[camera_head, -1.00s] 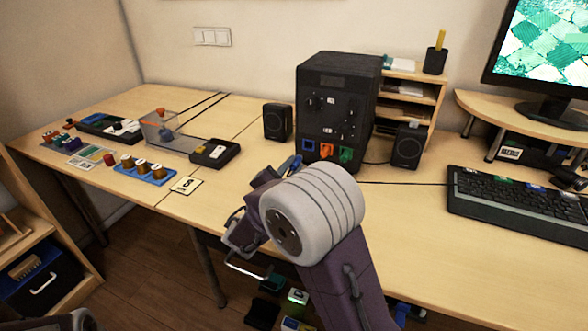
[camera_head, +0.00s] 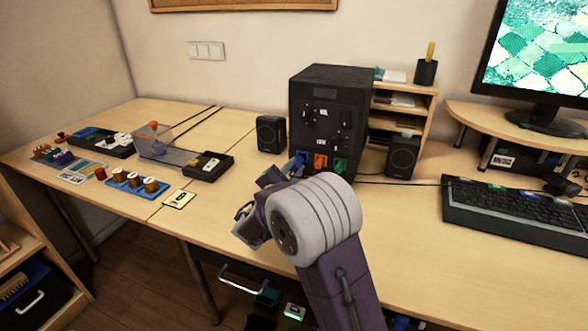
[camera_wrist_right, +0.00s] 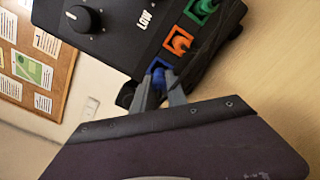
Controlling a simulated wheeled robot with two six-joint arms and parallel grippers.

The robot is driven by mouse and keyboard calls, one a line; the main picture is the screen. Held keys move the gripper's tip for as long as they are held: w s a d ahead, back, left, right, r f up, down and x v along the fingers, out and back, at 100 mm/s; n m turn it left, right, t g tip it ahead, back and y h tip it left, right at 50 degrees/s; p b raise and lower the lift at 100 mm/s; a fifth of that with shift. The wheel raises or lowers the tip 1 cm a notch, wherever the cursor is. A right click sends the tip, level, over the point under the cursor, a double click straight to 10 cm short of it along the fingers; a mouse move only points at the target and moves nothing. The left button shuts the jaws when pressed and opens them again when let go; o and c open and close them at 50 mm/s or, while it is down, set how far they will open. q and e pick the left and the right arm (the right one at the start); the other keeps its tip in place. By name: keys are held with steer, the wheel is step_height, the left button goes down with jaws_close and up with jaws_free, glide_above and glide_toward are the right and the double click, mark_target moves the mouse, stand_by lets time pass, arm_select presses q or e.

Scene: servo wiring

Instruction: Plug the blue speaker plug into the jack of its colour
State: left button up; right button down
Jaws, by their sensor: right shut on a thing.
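The black box (camera_head: 325,110) stands at the back of the desk with blue, orange and green jacks low on its front. The orange jack (camera_head: 321,161) and green jack (camera_head: 339,166) show in the head view. The blue jack (camera_head: 301,157) is partly hidden by my right arm. In the right wrist view my right gripper (camera_wrist_right: 160,84) is shut on the blue plug (camera_wrist_right: 158,73), held right at the blue jack. I cannot tell whether the plug is seated. The orange jack (camera_wrist_right: 178,40) and green jack (camera_wrist_right: 203,8) are beside it. My left gripper is out of view.
Small black speakers stand left (camera_head: 271,134) and right (camera_head: 403,156) of the box. A keyboard (camera_head: 515,215) and monitor are at right. A blue tray of spools (camera_head: 137,184), a card (camera_head: 179,199) and small boxes lie at left. The desk front centre-right is bare.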

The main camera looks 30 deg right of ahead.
steer(key=shift+b, duration=0.3)
stand_by(0.6)
steer(key=shift+b, duration=0.3)
stand_by(0.5)
steer(key=shift+b+x, duration=0.65)
steer(key=shift+x, duration=0.8)
